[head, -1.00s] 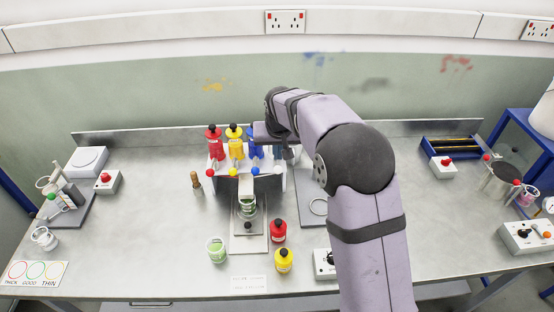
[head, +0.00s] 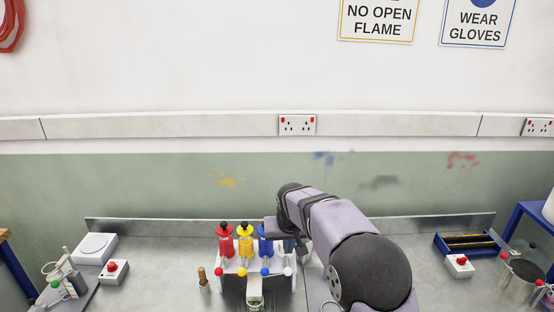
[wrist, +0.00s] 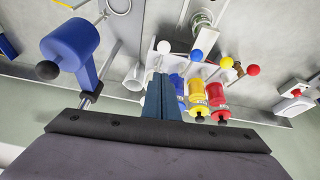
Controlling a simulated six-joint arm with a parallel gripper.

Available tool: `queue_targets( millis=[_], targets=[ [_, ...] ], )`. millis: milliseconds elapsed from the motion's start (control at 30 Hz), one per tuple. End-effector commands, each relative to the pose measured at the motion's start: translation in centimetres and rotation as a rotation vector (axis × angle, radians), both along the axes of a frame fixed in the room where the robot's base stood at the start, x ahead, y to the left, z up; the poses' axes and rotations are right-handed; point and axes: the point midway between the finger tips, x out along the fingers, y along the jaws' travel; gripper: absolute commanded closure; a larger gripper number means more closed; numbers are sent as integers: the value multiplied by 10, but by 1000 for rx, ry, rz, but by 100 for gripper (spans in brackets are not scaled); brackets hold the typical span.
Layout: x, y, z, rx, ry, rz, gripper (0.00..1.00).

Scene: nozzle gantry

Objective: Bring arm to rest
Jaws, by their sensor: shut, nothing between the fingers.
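My gripper shows in the wrist view (wrist: 158,78) as blue-grey fingers, shut and empty. It points toward the white bottle rack (head: 255,287). In the head view my arm reaches in from the lower right, and its end is just right of the blue bottle (head: 264,245); the fingertips are partly hidden there. The yellow bottle (head: 245,244) and red bottle (head: 226,242) stand left of it. The wrist view also shows the yellow bottle (wrist: 197,95) and red bottle (wrist: 216,98) beside my fingers.
A large blue cylinder with a dark ball (wrist: 70,45) is close by at upper left in the wrist view. A red-button box (head: 114,271) and white scale (head: 96,247) stand left; a tray (head: 467,243) and another button box (head: 459,266) stand right.

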Motion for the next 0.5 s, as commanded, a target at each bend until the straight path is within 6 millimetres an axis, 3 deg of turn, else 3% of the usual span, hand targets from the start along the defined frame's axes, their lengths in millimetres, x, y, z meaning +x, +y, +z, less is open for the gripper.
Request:
queue_targets(
  millis=[167, 300, 500],
  targets=[
    [-48, -5, -52, -39, 135, 88, 100],
    [-120, -17, -96, -59, 294, 132, 100],
    [-231, -45, -123, -61, 465, 139, 100]
  ],
)
